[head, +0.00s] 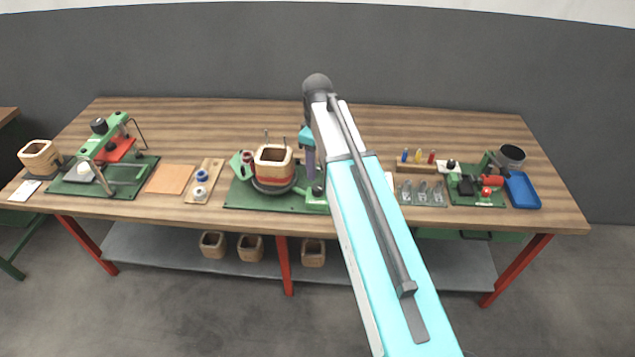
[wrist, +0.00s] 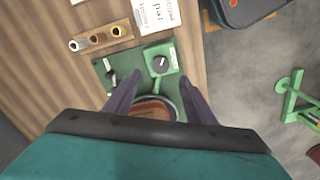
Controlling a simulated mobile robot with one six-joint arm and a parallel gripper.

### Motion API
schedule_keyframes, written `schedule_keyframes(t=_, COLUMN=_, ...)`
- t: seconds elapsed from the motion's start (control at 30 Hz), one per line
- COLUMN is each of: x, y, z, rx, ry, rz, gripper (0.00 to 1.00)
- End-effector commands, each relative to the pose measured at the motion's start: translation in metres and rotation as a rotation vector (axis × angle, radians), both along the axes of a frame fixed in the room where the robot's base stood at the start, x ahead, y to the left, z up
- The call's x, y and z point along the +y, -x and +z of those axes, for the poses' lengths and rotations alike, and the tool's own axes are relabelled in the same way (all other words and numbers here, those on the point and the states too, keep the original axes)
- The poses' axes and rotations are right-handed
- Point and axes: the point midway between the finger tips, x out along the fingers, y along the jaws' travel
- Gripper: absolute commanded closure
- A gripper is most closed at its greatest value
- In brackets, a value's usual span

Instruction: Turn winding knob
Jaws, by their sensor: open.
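The winding knob is a small black dial with a white mark (wrist: 160,63) on a green box at one end of the green winder base (wrist: 103,72). It also shows as a dark knob in the head view (head: 318,188), just right of the wound coil (head: 274,158). My gripper (wrist: 160,79) is open and empty. In the wrist view its two dark fingers spread left and right, with the knob between and slightly beyond the tips. In the head view my gripper (head: 311,172) points down above the green box, partly hidden by my arm. Contact with the knob cannot be told.
The coil stands upright close left of my gripper, with thin rods (head: 266,137) behind it. Metal parts (head: 422,194) and a blue tray (head: 522,190) are to the right. The bench back is mostly clear.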

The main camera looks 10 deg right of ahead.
Motion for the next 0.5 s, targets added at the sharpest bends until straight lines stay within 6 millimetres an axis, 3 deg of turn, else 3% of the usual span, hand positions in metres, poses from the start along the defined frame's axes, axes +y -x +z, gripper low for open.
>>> schedule_keyframes(t=0.5, x=-0.001, y=0.0, z=-0.048, rx=0.001, ry=0.0, rz=-0.001, gripper=0.5)
